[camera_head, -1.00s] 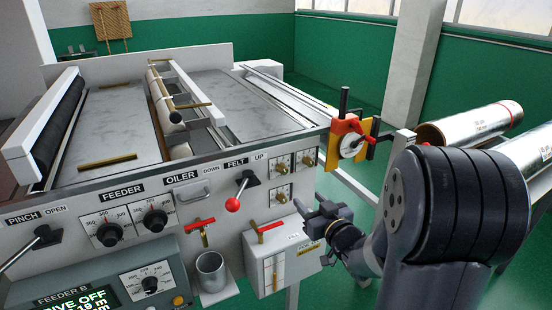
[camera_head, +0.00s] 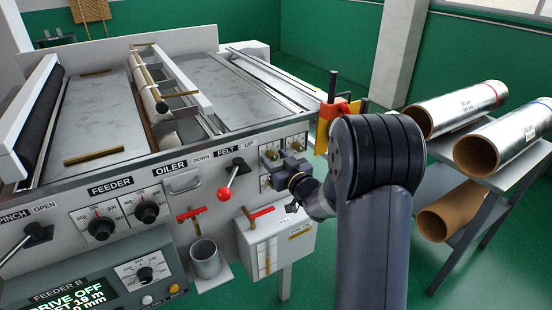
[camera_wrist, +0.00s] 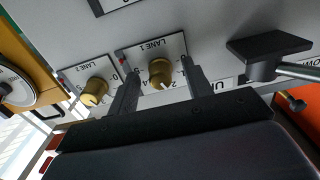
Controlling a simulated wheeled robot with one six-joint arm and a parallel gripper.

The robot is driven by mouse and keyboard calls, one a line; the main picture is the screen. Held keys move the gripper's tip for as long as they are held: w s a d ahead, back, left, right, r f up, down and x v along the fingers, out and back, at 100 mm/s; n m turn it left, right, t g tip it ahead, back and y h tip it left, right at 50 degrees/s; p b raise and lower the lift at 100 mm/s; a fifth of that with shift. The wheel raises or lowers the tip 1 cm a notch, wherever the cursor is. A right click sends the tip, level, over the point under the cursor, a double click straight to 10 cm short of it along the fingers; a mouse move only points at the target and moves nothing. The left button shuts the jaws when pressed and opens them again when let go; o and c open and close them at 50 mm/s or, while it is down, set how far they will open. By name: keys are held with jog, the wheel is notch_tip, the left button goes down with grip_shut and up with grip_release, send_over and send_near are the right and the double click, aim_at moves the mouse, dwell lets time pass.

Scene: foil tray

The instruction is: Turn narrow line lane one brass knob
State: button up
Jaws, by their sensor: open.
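Small brass knobs on pale plates sit at the right end of the machine's front panel. In the head view an upper knob (camera_head: 297,144) shows just right of my gripper (camera_head: 272,162), which is at the panel. In the wrist view my gripper (camera_wrist: 160,76) is open, with one finger on each side of a brass knob (camera_wrist: 162,72) on a plate marked LANE 1. I cannot tell whether the fingers touch it. My wrist partly hides the knob group in the head view.
The felt lever with a red ball (camera_head: 225,194) is left of my gripper; its black mount (camera_wrist: 268,45) shows close by in the wrist view. A white box (camera_head: 275,240) with a red handle is below. Foil rolls (camera_head: 457,107) lie on a rack at right.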

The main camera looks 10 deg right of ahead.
jog(key=shift+w, duration=0.1)
jog(key=c, duration=1)
jog(key=shift+m, duration=0.4)
jog(key=m, duration=0.3)
jog(key=shift+m, duration=2)
jog(key=o, duration=1)
